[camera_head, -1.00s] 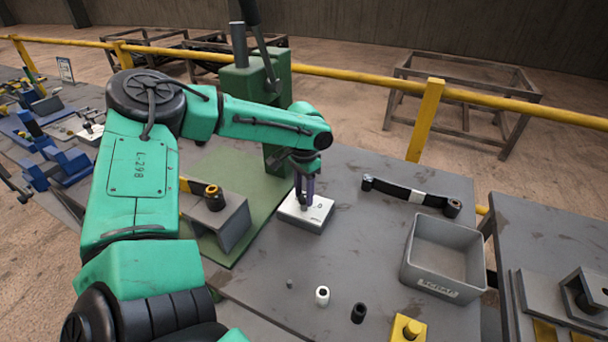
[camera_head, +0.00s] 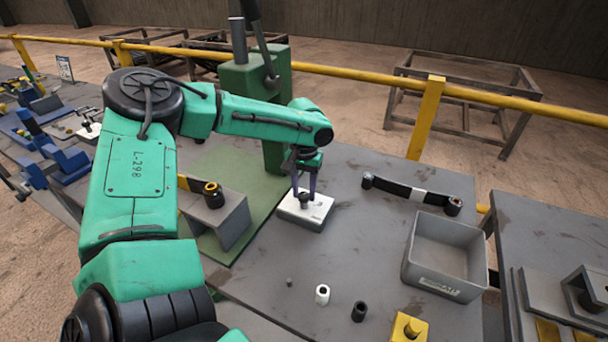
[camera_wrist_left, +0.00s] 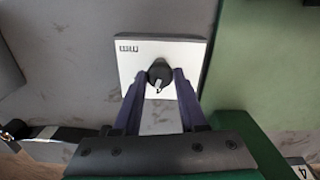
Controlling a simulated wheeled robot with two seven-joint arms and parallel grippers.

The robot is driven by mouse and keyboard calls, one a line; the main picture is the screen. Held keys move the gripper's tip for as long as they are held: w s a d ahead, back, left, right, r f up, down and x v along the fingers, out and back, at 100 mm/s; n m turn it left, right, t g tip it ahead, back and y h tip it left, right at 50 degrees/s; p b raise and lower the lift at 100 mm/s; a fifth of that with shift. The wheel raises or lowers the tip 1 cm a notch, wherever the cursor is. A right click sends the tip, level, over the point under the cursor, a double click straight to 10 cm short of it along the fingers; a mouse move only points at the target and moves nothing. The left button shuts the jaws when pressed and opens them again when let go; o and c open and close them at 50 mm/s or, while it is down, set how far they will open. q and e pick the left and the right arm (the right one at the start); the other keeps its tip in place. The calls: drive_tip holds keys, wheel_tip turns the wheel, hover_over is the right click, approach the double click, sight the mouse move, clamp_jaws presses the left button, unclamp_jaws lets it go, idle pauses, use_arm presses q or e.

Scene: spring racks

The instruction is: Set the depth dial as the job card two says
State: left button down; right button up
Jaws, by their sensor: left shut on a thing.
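The depth dial is a black knob (camera_head: 304,197) on a white-topped plate (camera_head: 318,213) on the grey bench, beside the green mat. In the left wrist view the round black knob (camera_wrist_left: 160,74) has a light pointer mark toward the lower side, and the white plate (camera_wrist_left: 190,50) has small black marks at its upper left. My left gripper (camera_head: 304,195) points down with its purple fingers on either side of the knob, shut on it. A card on a stand (camera_head: 65,68) is at the far left; its writing is too small to read. My right gripper is out of view.
A green press (camera_head: 255,85) stands behind the dial. A grey bracket (camera_head: 228,225) is to its left. A black link bar (camera_head: 410,192), a grey bin (camera_head: 445,255), a white bush (camera_head: 322,294) and a black bush (camera_head: 359,312) lie to the right and in front.

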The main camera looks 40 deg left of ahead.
sight(304, 195)
use_arm(q)
drive_tip(key=shift+n, duration=1.7)
drive_tip(key=shift+r, duration=0.1)
drive_tip(key=shift+c, duration=2.2)
unclamp_jaws()
wheel_tip(304, 195, up, 14)
drive_tip(key=b, duration=0.1)
drive_tip(key=shift+r, duration=0.25)
